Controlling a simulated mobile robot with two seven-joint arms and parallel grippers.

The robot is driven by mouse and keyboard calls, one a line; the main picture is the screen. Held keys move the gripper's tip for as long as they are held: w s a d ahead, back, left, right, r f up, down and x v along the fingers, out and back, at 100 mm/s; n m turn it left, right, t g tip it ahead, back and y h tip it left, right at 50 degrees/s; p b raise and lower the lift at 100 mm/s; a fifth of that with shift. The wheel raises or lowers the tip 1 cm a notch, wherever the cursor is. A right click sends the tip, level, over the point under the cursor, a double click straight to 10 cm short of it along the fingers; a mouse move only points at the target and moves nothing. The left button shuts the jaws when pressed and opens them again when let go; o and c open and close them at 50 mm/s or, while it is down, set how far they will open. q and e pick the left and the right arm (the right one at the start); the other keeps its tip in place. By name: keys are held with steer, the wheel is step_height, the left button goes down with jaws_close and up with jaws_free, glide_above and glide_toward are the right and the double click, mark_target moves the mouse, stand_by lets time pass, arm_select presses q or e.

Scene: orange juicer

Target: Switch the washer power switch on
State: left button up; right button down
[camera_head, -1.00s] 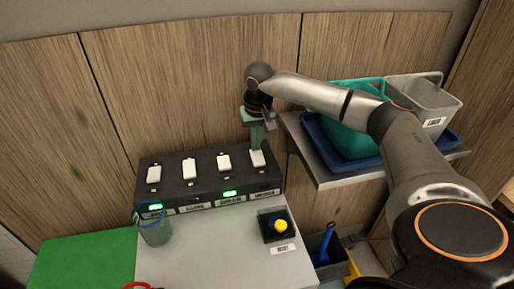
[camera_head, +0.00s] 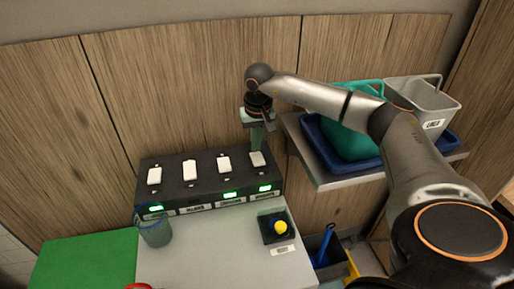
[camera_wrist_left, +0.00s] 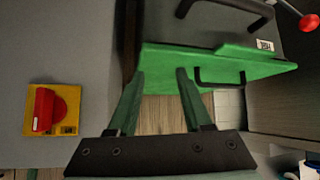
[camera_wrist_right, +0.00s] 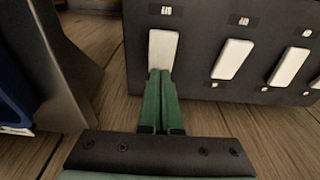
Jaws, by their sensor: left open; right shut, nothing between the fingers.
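A black panel (camera_head: 208,188) carries several white rocker switches in a row, above small labels too small to read. The rightmost white switch (camera_head: 258,160) is right below my right gripper (camera_head: 257,148). A lit green light (camera_head: 265,188) is in front of it on the panel. In the right wrist view, the fingertips (camera_wrist_right: 160,73) are shut, empty, at the near end of the same switch (camera_wrist_right: 162,50). I cannot tell whether they still touch it. My left gripper (camera_wrist_left: 161,74) is open and empty in the left wrist view, near a green board (camera_wrist_left: 215,60).
A yellow button on a black box (camera_head: 280,227) and a blue cup (camera_head: 154,230) stand on the grey worktop (camera_head: 210,250). A shelf at right holds a blue tray (camera_head: 320,148), a teal basket and a grey basket. A red switch (camera_wrist_left: 45,109) shows in the left wrist view.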

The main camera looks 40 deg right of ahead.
mark_target(256, 155)
step_height(256, 155, up, 6)
steer(key=p, duration=0.4)
steer(key=shift+f, duration=0.1)
stand_by(0.5)
